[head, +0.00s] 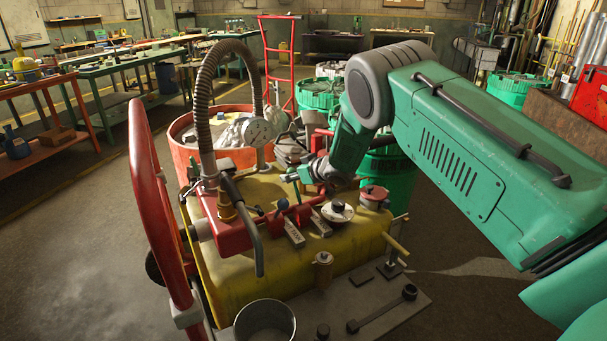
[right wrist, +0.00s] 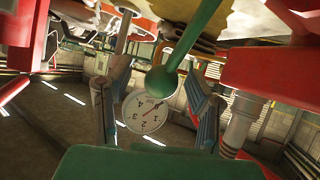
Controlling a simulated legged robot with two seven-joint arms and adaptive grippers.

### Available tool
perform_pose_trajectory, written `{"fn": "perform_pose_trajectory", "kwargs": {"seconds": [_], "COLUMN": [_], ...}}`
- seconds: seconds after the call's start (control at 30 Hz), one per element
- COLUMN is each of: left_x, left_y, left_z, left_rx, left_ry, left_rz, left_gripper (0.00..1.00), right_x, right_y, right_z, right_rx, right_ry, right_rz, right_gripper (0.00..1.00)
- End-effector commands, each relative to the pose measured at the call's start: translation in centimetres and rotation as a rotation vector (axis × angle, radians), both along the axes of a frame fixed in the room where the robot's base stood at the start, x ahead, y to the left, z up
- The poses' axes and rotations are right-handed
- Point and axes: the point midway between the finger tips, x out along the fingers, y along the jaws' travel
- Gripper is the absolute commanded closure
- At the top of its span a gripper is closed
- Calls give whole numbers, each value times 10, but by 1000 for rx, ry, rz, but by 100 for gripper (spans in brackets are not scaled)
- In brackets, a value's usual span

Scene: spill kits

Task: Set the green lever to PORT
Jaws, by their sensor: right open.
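The green lever (head: 296,189) stands on the red manifold (head: 235,232) on top of the yellow tank (head: 290,275). In the right wrist view the lever (right wrist: 190,42) shows as a green rod with a round knob (right wrist: 161,81) at its end. My right gripper (head: 303,176) is at the lever's upper end, partly hiding it. In the right wrist view my right gripper (right wrist: 158,103) is open, with one finger on each side of the knob and gaps visible. Small label plates (head: 295,235) lie before the manifold; I cannot read them. My left gripper is out of view.
A pressure gauge (head: 258,131) and a grey corrugated hose (head: 203,100) rise left of the lever. A bent grey handle (head: 250,235) and a red tube frame (head: 157,200) are nearer. A red-capped fitting (head: 374,195) stands to the right. Green drums (head: 318,95) are behind.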

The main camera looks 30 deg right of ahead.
Motion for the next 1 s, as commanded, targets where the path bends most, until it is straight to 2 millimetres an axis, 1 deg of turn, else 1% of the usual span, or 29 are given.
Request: {"fn": "perform_pose_trajectory", "kwargs": {"seconds": [0.17, 0.4, 0.5, 0.6, 0.7, 1.0], "left_x": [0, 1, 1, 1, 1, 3], "left_y": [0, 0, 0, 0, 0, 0], "left_z": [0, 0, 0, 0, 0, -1], "left_rx": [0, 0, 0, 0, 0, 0], "left_ry": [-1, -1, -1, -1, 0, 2], "left_rz": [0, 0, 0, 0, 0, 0], "left_gripper": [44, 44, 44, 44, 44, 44], "right_x": [-26, -69, -82, -91, -95, -96], "right_y": [-5, -12, -15, -16, -17, -17], "right_z": [15, 36, 42, 46, 48, 49], "right_rx": [2, 4, 3, 1, 2, 2], "right_ry": [0, 1, 2, 3, 3, 3], "right_rz": [-2, -3, -2, -1, 0, 0], "right_gripper": [53, 53, 53, 53, 53, 53]}}
